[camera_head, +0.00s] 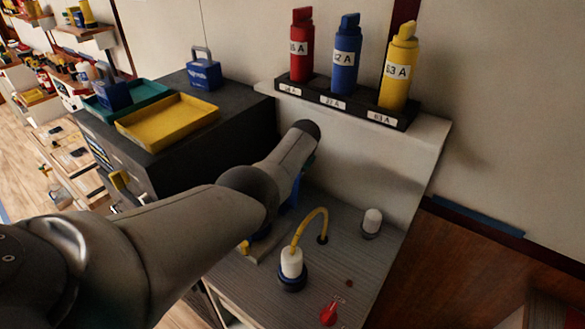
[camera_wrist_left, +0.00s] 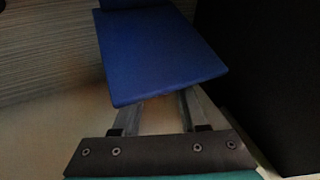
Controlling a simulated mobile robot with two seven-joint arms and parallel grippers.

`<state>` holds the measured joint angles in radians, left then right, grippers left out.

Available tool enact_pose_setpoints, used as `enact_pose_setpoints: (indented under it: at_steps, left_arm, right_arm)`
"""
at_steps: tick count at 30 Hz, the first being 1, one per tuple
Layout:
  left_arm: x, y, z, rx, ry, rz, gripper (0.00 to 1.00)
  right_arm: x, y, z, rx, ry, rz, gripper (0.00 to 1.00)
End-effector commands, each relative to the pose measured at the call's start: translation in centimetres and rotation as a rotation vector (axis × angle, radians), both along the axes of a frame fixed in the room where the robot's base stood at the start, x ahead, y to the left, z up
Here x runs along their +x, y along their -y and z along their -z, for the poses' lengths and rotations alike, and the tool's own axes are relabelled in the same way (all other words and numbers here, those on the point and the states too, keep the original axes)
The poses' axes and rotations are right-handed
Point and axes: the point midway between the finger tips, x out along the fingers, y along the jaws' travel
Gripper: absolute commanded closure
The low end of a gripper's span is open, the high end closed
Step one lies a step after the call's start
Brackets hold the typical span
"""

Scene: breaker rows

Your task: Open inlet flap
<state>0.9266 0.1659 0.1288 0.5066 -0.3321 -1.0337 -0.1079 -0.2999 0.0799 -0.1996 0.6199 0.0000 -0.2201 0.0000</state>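A flat blue panel (camera_wrist_left: 160,52), which may be the inlet flap, fills the middle of the left wrist view. My left gripper (camera_wrist_left: 165,114) is at its near edge, with the two fingers apart at their bases and running in under the panel. Their tips are hidden by it, so I cannot tell whether they touch or grip it. In the head view my left arm reaches over the grey ribbed worktop (camera_head: 335,270) and hides the gripper. Only a bit of blue shows beside the arm. My right gripper is not in view.
A white bottle with a blue base (camera_head: 291,264) and a yellow hose (camera_head: 311,222) stands on the worktop, near a white cylinder (camera_head: 371,222) and a red piece (camera_head: 331,312). Red, blue and yellow cylinders stand in a black rack (camera_head: 340,101). A dark cabinet (camera_head: 245,125) stands left.

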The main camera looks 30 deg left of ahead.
Motion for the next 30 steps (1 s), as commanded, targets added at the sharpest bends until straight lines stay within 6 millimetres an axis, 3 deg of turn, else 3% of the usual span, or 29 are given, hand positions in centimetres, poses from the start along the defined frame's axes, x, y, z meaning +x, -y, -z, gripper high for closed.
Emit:
enact_pose_setpoints:
  at_steps: [1, 7, 17, 30]
  left_arm:
    - [-0.5, 0.3, 0.7, -0.008, -0.017, -0.002, 0.59]
    - [-0.3, 0.1, 0.4, -0.003, -0.010, -0.001, 0.39]
    - [-0.2, 0.0, -0.2, 0.002, -0.003, 0.000, 0.39]
    - [-1.5, 1.5, -4.0, 0.002, -0.001, 0.001, 0.39]
  right_arm:
    - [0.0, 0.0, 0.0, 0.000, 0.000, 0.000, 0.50]
    - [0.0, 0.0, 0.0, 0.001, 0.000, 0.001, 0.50]
    - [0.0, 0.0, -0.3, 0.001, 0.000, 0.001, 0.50]
    - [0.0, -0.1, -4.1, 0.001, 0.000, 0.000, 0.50]
